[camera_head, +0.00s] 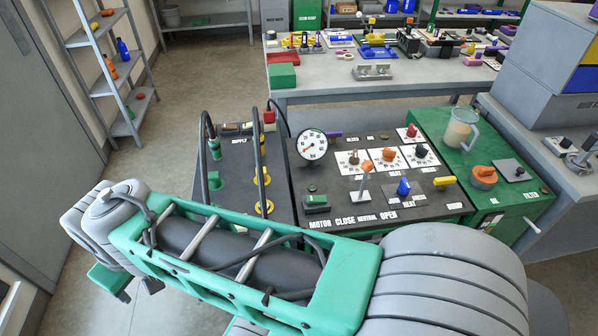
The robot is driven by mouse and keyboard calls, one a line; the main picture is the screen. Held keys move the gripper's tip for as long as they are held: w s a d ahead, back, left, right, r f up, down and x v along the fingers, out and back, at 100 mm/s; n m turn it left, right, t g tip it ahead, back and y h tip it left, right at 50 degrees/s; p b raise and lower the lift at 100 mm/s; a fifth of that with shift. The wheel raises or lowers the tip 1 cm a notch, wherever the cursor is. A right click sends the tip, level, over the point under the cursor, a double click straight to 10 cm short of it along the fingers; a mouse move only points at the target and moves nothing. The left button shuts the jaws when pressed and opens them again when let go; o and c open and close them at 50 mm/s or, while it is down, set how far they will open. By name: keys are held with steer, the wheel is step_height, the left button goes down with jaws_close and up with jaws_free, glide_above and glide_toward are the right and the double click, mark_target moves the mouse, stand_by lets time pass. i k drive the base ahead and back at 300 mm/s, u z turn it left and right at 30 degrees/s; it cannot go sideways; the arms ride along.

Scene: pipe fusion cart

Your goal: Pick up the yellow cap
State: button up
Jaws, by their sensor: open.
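A small yellow piece (444,182), which looks like the yellow cap, sits at the right edge of the dark control panel (340,225), above a white label. It looks like a short cylinder on its side. My arm crosses the foreground, and my gripper (138,290) shows only partly at its lower left end, below the grey joint. It looks open and empty, with dark fingertips apart over the floor. It is far to the left of the yellow piece and not touching it.
The panel carries a round gauge (312,144), a blue knob (404,187), red and orange knobs and an upright lever. Left are yellow rings (263,207) and dark hoses. Right, a green box (505,205) holds a clear jug (461,128). A cluttered bench stands behind.

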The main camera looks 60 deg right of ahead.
mark_target(264, 168)
steer(key=z, duration=3.95)
steer(key=k, duration=1.65)
steer(key=u, duration=1.95)
steer(key=i, duration=0.95)
steer(key=u, duration=0.05)
